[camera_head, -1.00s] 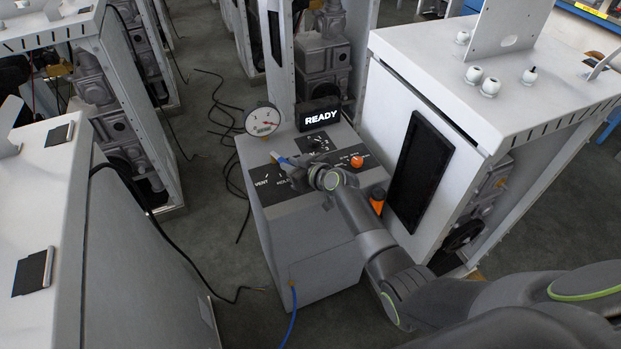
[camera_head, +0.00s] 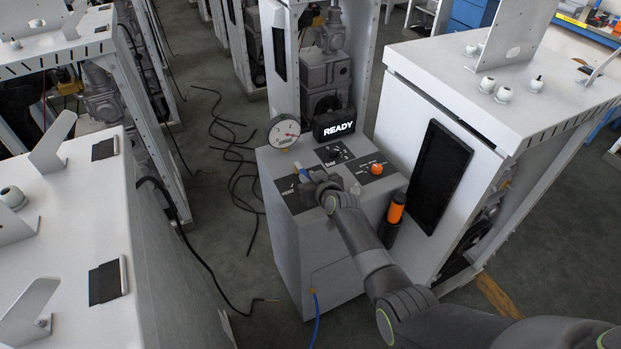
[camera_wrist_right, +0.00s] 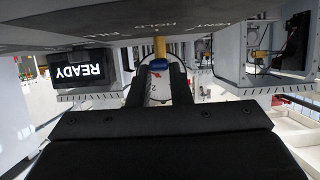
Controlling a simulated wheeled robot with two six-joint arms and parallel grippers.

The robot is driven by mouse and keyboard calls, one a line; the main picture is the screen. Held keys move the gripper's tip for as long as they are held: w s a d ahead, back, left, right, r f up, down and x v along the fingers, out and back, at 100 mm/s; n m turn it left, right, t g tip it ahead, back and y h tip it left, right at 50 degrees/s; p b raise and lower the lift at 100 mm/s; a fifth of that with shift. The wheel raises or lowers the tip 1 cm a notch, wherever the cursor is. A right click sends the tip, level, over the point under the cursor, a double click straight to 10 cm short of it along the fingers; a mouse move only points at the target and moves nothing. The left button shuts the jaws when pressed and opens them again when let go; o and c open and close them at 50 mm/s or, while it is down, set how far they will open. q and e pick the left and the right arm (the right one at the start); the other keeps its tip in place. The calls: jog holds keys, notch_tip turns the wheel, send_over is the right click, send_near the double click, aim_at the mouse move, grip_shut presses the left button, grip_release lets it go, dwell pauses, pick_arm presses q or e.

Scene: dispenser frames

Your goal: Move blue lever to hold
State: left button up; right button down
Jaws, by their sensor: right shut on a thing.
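The blue lever (camera_head: 303,172) is on the grey console (camera_head: 282,235) in the head view, mostly hidden by my right gripper (camera_head: 315,183). In the right wrist view, the blue grip (camera_wrist_right: 158,68) sits between the two dark fingertips of my right gripper (camera_wrist_right: 160,78), which is shut on it. Its brass-coloured stem (camera_wrist_right: 159,47) runs up toward the panel, in line with the HOLD label (camera_wrist_right: 157,25). VENT and FILL labels are on either side. Exactly where the lever points is hard to tell. My left gripper is not in view.
A READY display (camera_head: 333,124) and a round gauge (camera_head: 284,131) stand at the console's back. An orange knob (camera_head: 376,169) is to the right of my gripper. A white cabinet (camera_head: 400,120) stands close on the right. Black cables (camera_head: 236,165) lie on the floor at left.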

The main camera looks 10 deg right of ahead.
jog(key=c, duration=1.6)
grip_release()
jog(key=shift+o, duration=1)
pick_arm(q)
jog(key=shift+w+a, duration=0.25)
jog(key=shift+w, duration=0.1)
pick_arm(e)
jog(key=shift+o, duration=0.4)
jog(key=shift+s+d+r, duration=0.25)
jog(key=shift+s, duration=0.4)
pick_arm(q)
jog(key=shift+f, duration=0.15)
pick_arm(e)
jog(key=v, duration=1.6)
jog(key=shift+f, duration=0.1)
